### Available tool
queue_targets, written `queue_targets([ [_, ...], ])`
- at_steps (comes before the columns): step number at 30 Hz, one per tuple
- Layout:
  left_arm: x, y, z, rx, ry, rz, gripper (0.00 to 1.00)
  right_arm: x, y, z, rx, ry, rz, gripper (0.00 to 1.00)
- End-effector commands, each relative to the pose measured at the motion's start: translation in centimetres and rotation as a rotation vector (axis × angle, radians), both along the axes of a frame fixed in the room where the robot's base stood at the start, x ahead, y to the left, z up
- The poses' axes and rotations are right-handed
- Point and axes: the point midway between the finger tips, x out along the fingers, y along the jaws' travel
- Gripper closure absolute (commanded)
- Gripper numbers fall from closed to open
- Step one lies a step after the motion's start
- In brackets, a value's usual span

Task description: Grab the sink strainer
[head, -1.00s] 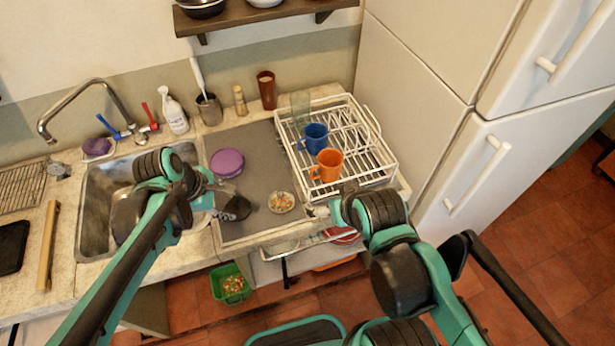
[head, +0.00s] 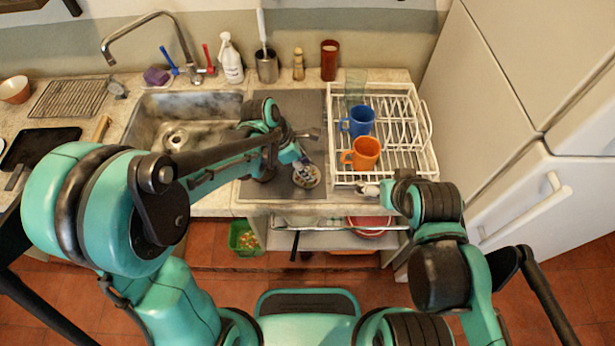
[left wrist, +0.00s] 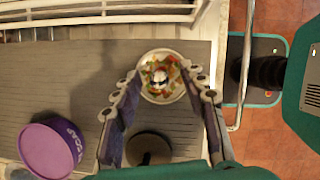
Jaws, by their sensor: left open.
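The sink strainer (head: 308,179) is a small round cup filled with colourful food scraps, on the grey mat right of the sink. In the left wrist view the strainer (left wrist: 161,87) shows with a small knob at its middle. My left gripper (head: 299,163) is open. In the left wrist view, the fingertips of my left gripper (left wrist: 165,83) are on either side of the strainer; I cannot tell whether they touch it. My right gripper (head: 370,190) is near the front of the dish rack, small and partly hidden, so its jaws are unclear.
A white dish rack (head: 428,165) holds a blue mug (head: 357,121) and an orange mug (head: 361,153). A purple soap tub (left wrist: 47,150) and a dark round object (left wrist: 148,148) lie near my left gripper. The sink (head: 150,115) is at left; a green bin (head: 244,238) stands below.

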Motion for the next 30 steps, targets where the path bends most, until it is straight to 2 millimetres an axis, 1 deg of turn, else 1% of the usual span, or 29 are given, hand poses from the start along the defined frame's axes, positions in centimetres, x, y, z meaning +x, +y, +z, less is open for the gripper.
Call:
queue_targets([
  [1, 0.1, -0.3, -0.8, 0.0, 0.0, -0.001, 0.58, 0.0, 0.0, -0.5, 0.0, 0.0, 0.0, 0.07],
  [3, 0.1, -0.4, -1.2, 0.0, 0.0, -0.001, 0.58, 0.0, 0.0, -0.5, 0.0, 0.0, 0.0, 0.07],
  [8, 0.1, -0.4, -1.0, 0.0, 0.0, -0.001, 0.58, 0.0, 0.0, -0.4, 0.0, 0.0, 0.0, 0.07],
  [9, 0.1, -0.4, -1.0, 0.0, 0.0, -0.001, 0.6, 0.0, 0.0, -0.4, 0.0, 0.0, 0.0, 0.07],
  [11, 0.1, -0.4, -1.0, 0.0, 0.0, -0.001, 0.76, 0.0, 0.0, -0.4, 0.0, 0.0, 0.0, 0.07],
  [12, 0.1, -0.4, -1.0, 0.0, 0.0, -0.001, 0.87, 0.0, 0.0, -0.4, 0.0, 0.0, 0.0, 0.07],
  [13, 0.1, -0.4, -1.0, 0.0, 0.0, -0.001, 0.94, 0.0, 0.0, -0.4, 0.0, 0.0, 0.0, 0.07],
  [14, 0.1, -0.4, -1.0, 0.0, 0.0, -0.001, 1.0, 0.0, 0.0, -0.4, 0.0, 0.0, 0.0, 0.07],
  [25, 0.1, -0.4, -0.9, 0.0, 0.0, -0.001, 1.0, 0.0, 0.0, -0.3, 0.0, 0.0, 0.0, 0.07],
  [30, 0.1, -0.4, 0.3, 0.0, 0.0, -0.001, 1.0, 0.0, 0.0, 0.2, 0.0, 0.0, 0.0, 0.07],
])
